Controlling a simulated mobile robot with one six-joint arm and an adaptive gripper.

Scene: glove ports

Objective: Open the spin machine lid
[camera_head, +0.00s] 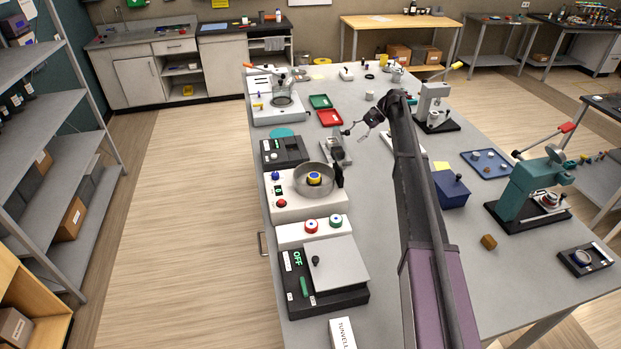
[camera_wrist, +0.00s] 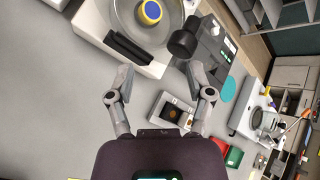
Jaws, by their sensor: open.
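The spin machine (camera_head: 300,205) is a white box with a round grey, see-through-looking bowl or lid (camera_head: 300,186) on top. A yellow and blue round piece (camera_head: 315,178) shows inside it. A black bar handle (camera_head: 339,175) sits at its right edge; in the wrist view the handle (camera_wrist: 130,48) lies along the near edge of the round part. I cannot tell clearly where lid and bowl meet. The lid looks down. My gripper (camera_wrist: 161,75) is open and empty, its fingers spread just short of the handle and not touching it. It also shows beyond the machine in the head view (camera_head: 360,124).
A dark device (camera_head: 284,151) stands behind the spin machine, and a dark box marked OFF (camera_head: 325,270) in front. A grey stand (camera_head: 336,150) is close to my gripper. Red (camera_head: 330,118) and green (camera_head: 320,101) trays lie farther back. Bare table lies right of the machine.

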